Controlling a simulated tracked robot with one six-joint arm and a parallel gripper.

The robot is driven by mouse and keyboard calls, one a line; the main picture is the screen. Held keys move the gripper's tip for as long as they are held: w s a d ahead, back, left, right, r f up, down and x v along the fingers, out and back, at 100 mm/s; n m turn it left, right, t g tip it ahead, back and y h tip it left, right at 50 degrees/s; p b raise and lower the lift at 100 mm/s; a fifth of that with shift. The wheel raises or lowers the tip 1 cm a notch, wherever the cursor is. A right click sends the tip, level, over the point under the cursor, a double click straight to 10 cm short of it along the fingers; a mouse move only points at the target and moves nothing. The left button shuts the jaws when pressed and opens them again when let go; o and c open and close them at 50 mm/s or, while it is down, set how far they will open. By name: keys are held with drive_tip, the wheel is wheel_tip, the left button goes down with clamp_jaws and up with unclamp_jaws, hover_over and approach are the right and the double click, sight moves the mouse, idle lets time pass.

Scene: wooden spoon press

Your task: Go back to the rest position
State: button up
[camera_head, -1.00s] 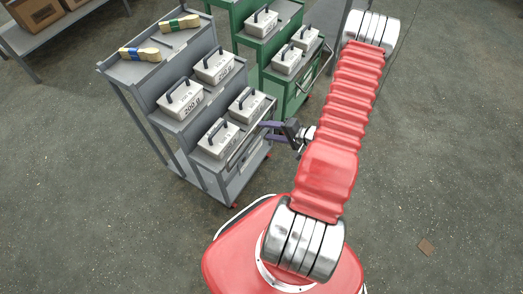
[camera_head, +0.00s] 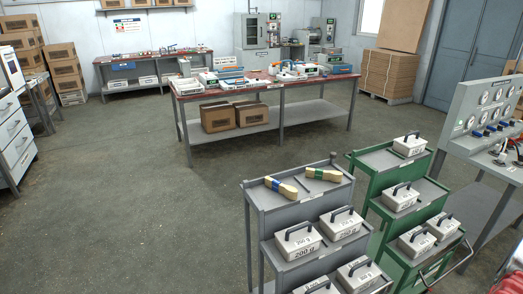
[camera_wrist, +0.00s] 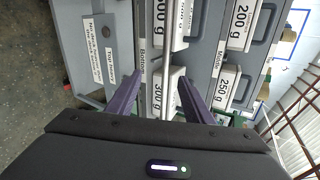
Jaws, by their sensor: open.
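My gripper (camera_wrist: 159,78) is open in the wrist view, with its two dark purple fingers spread. Between and beyond the fingers is a white weight labelled 300 g (camera_wrist: 164,98); I see no grip on it. Weights labelled 200 g (camera_wrist: 243,22) and 250 g (camera_wrist: 225,86) are to the right of the fingers.
A worktable (camera_head: 280,84) is behind. Floor at left is clear.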

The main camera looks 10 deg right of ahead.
drive_tip(key=s+a+r+n+g+y, duration=0.1)
drive_tip(key=s+a+r+g+y, duration=0.1)
drive_tip(key=s+a+r+g, duration=0.35)
drive_tip(key=s+a+r+n+g+y, duration=0.1)
drive_tip(key=s+a+r+g+y, duration=0.15)
drive_tip(key=a+r, duration=0.5)
drive_tip(key=s+a+r+n+h, duration=0.1)
drive_tip(key=a+r+n+h, duration=0.2)
drive_tip(key=r, duration=0.7)
drive_tip(key=s+a+r+n+t+h, duration=0.1)
drive_tip(key=a+r+n+h, duration=0.1)
drive_tip(key=a+r+n, duration=0.3)
drive_tip(key=s+a+r+n+t+h, duration=0.1)
drive_tip(key=a+r+n+h, duration=0.2)
drive_tip(key=r, duration=1.1)
drive_tip(key=shift+s+a+r+n+h, duration=0.25)
drive_tip(key=shift+a+r+n+h, duration=0.1)
drive_tip(key=shift+a+n, duration=0.95)
drive_tip(key=shift+a, duration=0.15)
